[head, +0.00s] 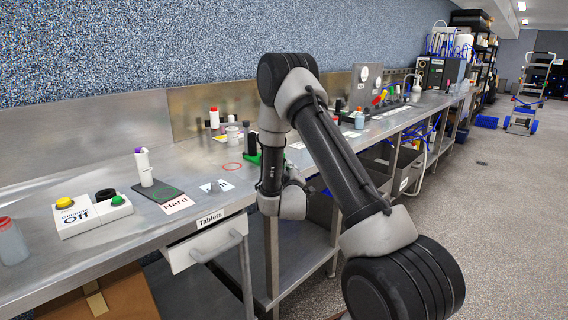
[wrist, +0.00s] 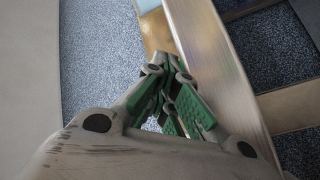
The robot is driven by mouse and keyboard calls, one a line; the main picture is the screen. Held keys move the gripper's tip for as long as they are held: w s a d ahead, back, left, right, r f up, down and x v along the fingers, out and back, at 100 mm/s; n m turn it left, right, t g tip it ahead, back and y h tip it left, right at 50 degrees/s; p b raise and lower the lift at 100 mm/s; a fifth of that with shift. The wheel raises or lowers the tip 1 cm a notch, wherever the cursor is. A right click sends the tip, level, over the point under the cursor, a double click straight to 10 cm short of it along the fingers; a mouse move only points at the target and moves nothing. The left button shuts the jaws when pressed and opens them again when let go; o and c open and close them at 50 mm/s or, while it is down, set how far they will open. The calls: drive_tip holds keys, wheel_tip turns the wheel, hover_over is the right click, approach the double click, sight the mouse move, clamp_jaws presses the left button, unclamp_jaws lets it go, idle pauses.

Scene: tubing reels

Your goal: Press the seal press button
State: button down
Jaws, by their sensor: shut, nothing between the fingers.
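I cannot read any label that says which one is the seal press button. My gripper (wrist: 168,72) shows in the wrist view with its green-padded fingers drawn together, shut and empty. No button shows in the wrist view. In the head view my arm bends down in front of the bench, and the gripper's fingertips cannot be made out clearly. It is to the right of the white box and apart from it.
A white marker-like tube (head: 144,168) stands on a dark mat (head: 163,191) beside the box. A drawer labelled "Tablets" (head: 206,246) juts below the bench edge. Bottles stand farther back.

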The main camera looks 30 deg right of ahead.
drive_tip(key=shift+s+d+f, duration=0.2)
drive_tip(key=shift+f, duration=0.1)
drive_tip(key=s, duration=0.1)
drive_tip(key=s+d, duration=0.1)
drive_tip(key=s, duration=0.2)
drive_tip(key=shift+s+d+r, duration=0.15)
drive_tip(key=shift+s+d, duration=0.15)
drive_tip(key=shift+d, duration=0.1)
drive_tip(key=shift+r, duration=0.1)
idle(0.4)
